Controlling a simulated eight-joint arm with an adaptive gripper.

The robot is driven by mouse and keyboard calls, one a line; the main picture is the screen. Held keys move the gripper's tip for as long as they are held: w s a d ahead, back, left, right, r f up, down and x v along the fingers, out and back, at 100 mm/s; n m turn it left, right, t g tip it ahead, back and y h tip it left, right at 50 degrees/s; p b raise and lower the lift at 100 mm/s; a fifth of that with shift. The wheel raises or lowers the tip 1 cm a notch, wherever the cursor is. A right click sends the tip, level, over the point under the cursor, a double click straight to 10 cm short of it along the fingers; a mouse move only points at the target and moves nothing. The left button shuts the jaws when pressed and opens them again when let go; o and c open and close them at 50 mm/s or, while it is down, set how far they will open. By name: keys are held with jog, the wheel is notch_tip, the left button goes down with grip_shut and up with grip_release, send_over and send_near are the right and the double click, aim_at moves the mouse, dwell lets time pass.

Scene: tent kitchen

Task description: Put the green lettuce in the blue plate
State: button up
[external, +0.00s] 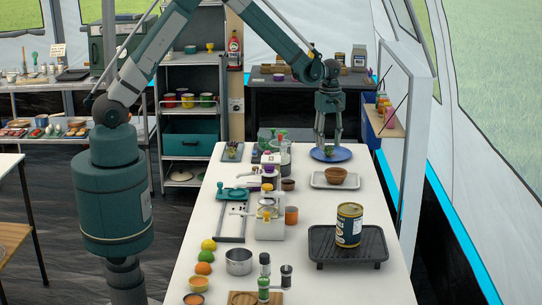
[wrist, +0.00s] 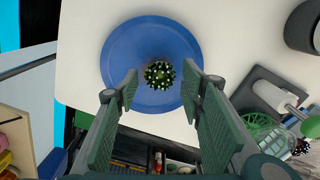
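The blue plate (external: 318,157) lies at the far end of the white table; it also shows in the wrist view (wrist: 121,55). A round dark green thing with pale spots, apparently the green lettuce (wrist: 159,74), rests in the middle of the plate in the wrist view. In the external view it is small and partly behind my fingers. My gripper (external: 328,143) points down just above the plate. In the wrist view my gripper (wrist: 160,85) is open, with a wide gap between its fingers. The lettuce shows beyond the fingertips, and I see no finger touching it.
A black griddle (external: 325,241) holds a tall can (external: 349,225). Jars and kitchen tools crowd the table's left side. A green-topped item (external: 232,151) sits at the far left corner.

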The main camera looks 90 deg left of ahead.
notch_tip(320, 180, up, 9)
jog(key=p, duration=0.1)
dwell(0.3)
dwell(0.6)
jog(key=shift+d+r, duration=0.1)
jog(key=shift+r, duration=0.05)
jog(key=s+d+r+m+t, duration=0.2)
jog(key=s+d+r+m, duration=0.4)
jog(key=d+r, duration=0.4)
jog(key=s+d+r+m+t, duration=0.1)
jog(key=s+d+r+m, duration=0.3)
jog(key=s+d+r, duration=0.55)
jog(key=s+d+m+t, duration=0.2)
jog(key=s+d+m, duration=0.4)
jog(key=s, duration=0.5)
jog(key=s+d+m+t, duration=0.2)
jog(key=s+d+m, duration=0.4)
jog(key=s, duration=0.5)
jog(key=shift+s+d+r, duration=0.2)
jog(key=shift+s+d, duration=0.05)
jog(key=shift+d, duration=0.95)
